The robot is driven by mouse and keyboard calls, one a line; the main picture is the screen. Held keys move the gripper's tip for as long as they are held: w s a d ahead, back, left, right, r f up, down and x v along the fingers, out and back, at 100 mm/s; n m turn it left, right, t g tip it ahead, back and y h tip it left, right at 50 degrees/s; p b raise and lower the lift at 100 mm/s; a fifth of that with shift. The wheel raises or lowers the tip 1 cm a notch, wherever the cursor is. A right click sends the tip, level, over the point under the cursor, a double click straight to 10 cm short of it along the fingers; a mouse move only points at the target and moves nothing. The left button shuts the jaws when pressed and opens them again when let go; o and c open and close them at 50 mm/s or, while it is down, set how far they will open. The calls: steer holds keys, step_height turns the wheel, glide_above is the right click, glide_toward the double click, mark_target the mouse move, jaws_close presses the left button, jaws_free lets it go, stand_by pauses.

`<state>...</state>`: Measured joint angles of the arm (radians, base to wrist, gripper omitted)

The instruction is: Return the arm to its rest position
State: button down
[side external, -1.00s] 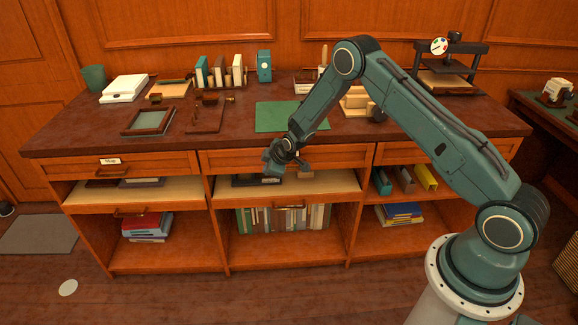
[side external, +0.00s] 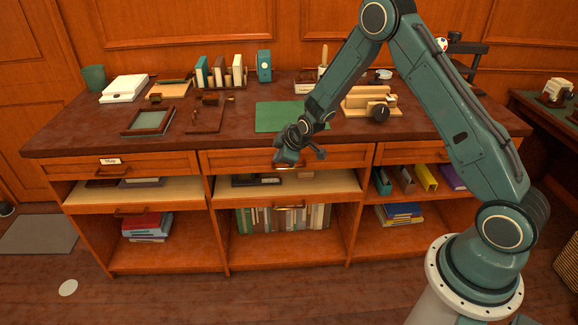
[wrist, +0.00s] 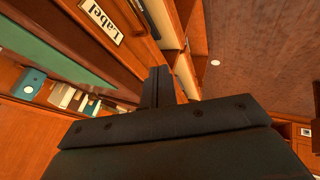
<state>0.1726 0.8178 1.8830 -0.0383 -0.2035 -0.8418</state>
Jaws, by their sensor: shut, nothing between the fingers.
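My arm is teal and reaches in from the right in the side view, with its elbow high above the desk. My gripper (side external: 284,160) hangs in front of the desk's middle drawer, just below the desktop's front edge. In the wrist view the two dark fingers of my gripper (wrist: 160,80) are together, with nothing between them. I cannot tell from the side view whether the fingers touch the drawer front.
The desk (side external: 235,135) holds a green mat (side external: 278,116), a wooden tray (side external: 148,121), a book rack (side external: 222,75) and a wooden device with a dark knob (side external: 372,103). Open shelves below hold books (side external: 285,218). Floor in front is largely clear.

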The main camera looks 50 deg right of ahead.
steer(key=s+a+r+m, duration=0.25)
steer(key=s+r, duration=0.45)
steer(key=r, duration=0.4)
steer(key=s+a+r+m, duration=0.1)
steer(key=s+a+r, duration=0.2)
steer(key=s+r, duration=0.55)
steer(key=s+a+r+m+g, duration=0.1)
steer(key=s+r, duration=0.3)
steer(key=s, duration=0.7)
steer(key=s+a+r+m, duration=0.2)
steer(key=s+r, duration=0.3)
steer(key=s, duration=0.6)
steer(key=shift+s+a+m+g+y, duration=0.15)
steer(key=shift+s+m+g+y, duration=0.25)
steer(key=shift+m, duration=0.25)
